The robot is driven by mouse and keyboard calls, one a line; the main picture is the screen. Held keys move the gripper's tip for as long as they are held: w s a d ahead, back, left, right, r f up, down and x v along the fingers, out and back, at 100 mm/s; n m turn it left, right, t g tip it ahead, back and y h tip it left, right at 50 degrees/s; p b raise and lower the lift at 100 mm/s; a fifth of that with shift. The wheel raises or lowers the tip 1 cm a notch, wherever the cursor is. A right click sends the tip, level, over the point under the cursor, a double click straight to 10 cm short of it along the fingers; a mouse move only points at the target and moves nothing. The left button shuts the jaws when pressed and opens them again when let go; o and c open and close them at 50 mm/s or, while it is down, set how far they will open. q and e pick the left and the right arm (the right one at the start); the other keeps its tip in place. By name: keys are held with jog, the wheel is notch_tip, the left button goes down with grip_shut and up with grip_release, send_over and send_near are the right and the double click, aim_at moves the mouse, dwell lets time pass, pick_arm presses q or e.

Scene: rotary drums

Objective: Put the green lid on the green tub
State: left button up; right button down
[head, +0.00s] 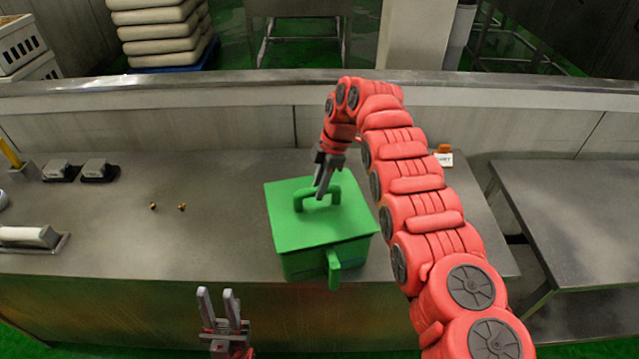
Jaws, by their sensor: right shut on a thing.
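The green lid (288,225) is a flat square with a loop handle (318,203) on top. It lies over the green tub (305,263) and covers its opening. I cannot tell whether it is fully seated or held slightly above the rim. The tub stands near the front edge of the steel counter, its side handle (334,270) facing front. My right gripper (322,190) reaches down from above and is shut on the lid's handle. My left gripper (217,294) is low in front of the counter, pointing up, its fingers apart and empty.
The steel counter (110,215) is clear left of the tub except for two small brass-coloured bits (167,206). Two dark devices (80,171) and a white-handled tool (32,237) sit at the far left. A small orange-and-white item (444,156) stands behind my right arm. A second table (575,205) is at right.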

jog(key=shift+f, duration=0.6)
jog(key=c, duration=0.6)
grip_release()
jog(key=shift+o, duration=0.2)
